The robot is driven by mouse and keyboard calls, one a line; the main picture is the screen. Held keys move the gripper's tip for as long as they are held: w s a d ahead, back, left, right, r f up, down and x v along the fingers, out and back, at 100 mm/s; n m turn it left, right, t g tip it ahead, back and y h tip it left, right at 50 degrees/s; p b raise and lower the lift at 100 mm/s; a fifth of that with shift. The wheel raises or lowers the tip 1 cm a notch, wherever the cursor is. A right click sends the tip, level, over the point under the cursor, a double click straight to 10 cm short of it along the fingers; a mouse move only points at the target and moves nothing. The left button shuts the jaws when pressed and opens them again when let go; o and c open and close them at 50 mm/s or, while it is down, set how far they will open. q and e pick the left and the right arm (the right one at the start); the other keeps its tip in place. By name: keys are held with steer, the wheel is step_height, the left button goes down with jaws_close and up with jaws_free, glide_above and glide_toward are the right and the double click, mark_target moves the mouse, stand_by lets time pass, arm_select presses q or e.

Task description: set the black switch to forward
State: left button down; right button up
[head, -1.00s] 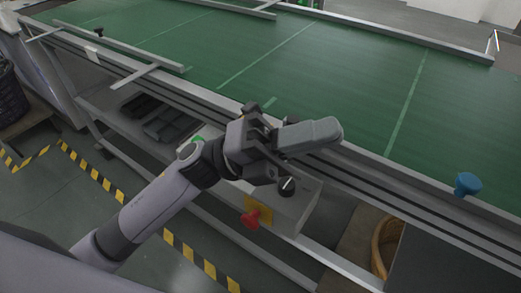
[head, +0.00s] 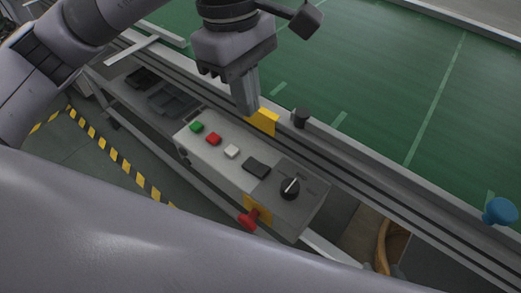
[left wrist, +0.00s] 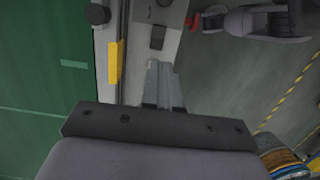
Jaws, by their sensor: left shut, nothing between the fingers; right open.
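The black switch (head: 290,188) is a round knob with a white pointer line on the right part of the grey control box (head: 222,168). Its pointer slants toward the upper right in the head view; the labels around it are too small to read. In the left wrist view the box (left wrist: 172,45) shows at the top. My left gripper (head: 247,112) is shut and empty, pointing down above the box's far edge, left of and apart from the switch. Its closed fingers (left wrist: 163,75) also show in the left wrist view. My right gripper is not in view.
The box also bears a green button (head: 197,127), a red button (head: 214,139), a white button (head: 232,151) and a black rectangle (head: 256,168). A red knob (head: 248,219) sticks out in front. A yellow block (head: 263,122) and black knob (head: 301,118) stand along the green conveyor (head: 400,110).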

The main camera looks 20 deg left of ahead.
mark_target(260, 170)
arm_select(q)
steer(key=shift+s, duration=0.1)
steer(key=f, duration=0.4)
steer(key=d+f+p, duration=0.1)
steer(key=f, duration=0.8)
steer(key=shift+s+d+f+p, duration=0.3)
steer(key=shift+d+f+p, duration=0.1)
